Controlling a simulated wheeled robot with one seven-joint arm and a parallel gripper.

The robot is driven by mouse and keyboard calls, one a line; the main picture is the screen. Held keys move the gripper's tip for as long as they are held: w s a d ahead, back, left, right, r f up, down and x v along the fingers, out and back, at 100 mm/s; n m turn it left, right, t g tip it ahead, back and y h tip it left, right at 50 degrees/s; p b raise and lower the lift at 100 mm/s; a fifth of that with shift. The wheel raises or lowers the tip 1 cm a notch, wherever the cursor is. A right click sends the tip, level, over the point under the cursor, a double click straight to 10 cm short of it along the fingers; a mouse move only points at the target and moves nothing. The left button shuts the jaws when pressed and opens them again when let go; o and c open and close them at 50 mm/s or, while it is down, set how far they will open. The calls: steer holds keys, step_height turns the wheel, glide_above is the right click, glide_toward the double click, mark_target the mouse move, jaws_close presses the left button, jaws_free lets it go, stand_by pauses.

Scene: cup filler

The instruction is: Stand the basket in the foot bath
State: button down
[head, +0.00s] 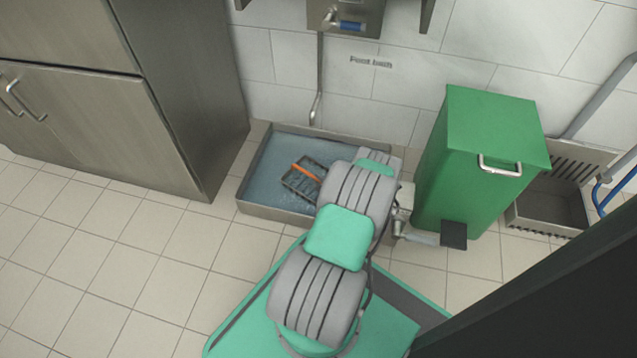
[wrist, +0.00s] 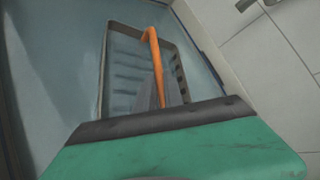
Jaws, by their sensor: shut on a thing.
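The foot bath (head: 252,212) is a low steel tray of bluish water against the wall, below the words "Foot bath". The basket (head: 294,182) is dark, with slotted sides and an orange handle (head: 307,171). In the head view it is within the tray's outline and looks somewhat tilted; I cannot tell whether it touches the bottom. In the wrist view the basket (wrist: 178,48) lies ahead of my gripper (wrist: 158,95), with water around it. My gripper is shut on the orange handle (wrist: 155,62). In the head view my arm hides the gripper and the tray's right part.
A green pedal bin (head: 470,160) stands right of the foot bath. A steel cabinet (head: 180,90) stands to the left. A pipe (head: 317,95) comes down the wall behind the bath. A steel basin (head: 548,207) is at the far right. The tiled floor at left is clear.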

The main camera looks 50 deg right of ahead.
steer(key=shift+f, duration=0.1)
steer(key=c, duration=1.5)
jaws_free()
steer(key=shift+o, duration=0.2)
